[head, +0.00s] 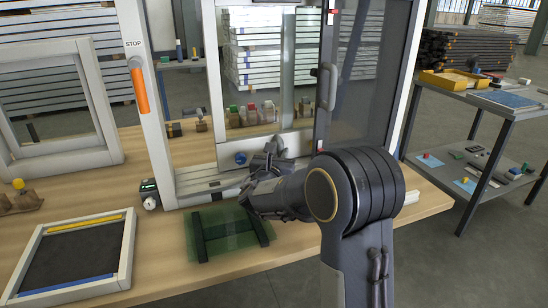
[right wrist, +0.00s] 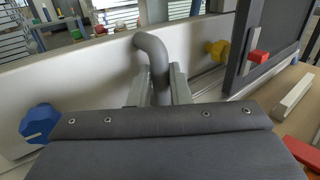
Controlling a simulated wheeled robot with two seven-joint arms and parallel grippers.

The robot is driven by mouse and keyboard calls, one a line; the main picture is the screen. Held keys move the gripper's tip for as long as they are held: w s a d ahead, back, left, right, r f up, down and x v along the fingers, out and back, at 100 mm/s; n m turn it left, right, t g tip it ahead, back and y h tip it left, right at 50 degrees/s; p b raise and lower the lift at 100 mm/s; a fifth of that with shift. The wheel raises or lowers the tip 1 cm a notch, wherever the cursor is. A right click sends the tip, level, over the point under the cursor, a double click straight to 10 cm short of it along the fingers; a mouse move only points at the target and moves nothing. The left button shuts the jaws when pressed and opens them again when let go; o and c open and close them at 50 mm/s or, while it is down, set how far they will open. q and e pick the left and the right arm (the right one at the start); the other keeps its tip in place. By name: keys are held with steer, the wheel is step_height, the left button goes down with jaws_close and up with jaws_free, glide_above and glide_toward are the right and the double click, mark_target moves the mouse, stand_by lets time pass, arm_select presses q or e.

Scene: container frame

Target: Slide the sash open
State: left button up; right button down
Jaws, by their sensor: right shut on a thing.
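The sash is a pale-framed glass pane in the upright frame; its pale bottom rail (head: 228,150) sits low, close above the sill. A grey curved handle (right wrist: 153,50) stands out from the rail (right wrist: 85,78) in the right wrist view. My right gripper (head: 274,158) is at the rail in the head view, and its fingers (right wrist: 158,90) are shut around the handle. A blue knob (head: 240,158) is on the rail left of my gripper, and a yellow knob (right wrist: 217,49) is to its right. My gripper hides the handle in the head view. My left gripper is not in view.
A dark door panel (head: 360,75) with a handle stands right of the sash. An orange-handled STOP post (head: 139,88) is on the left. A green translucent piece (head: 228,236) and a framed tray (head: 72,225) lie on the bench in front. Small blocks stand behind the glass.

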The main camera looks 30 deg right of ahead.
mark_target(279, 142)
steer(key=c, duration=1.3)
jaws_free()
steer(key=shift+c, duration=0.2)
steer(key=r, duration=0.1)
steer(key=r+p, duration=0.1)
steer(key=r, duration=0.2)
steer(key=shift+s+a+r, duration=0.1)
steer(key=shift+s+a, duration=0.15)
steer(key=s+a+r+p, duration=0.3)
steer(key=s+a+r, duration=0.4)
steer(key=s, duration=0.4)
steer(key=shift+a+r, duration=0.4)
steer(key=shift+r, duration=0.5)
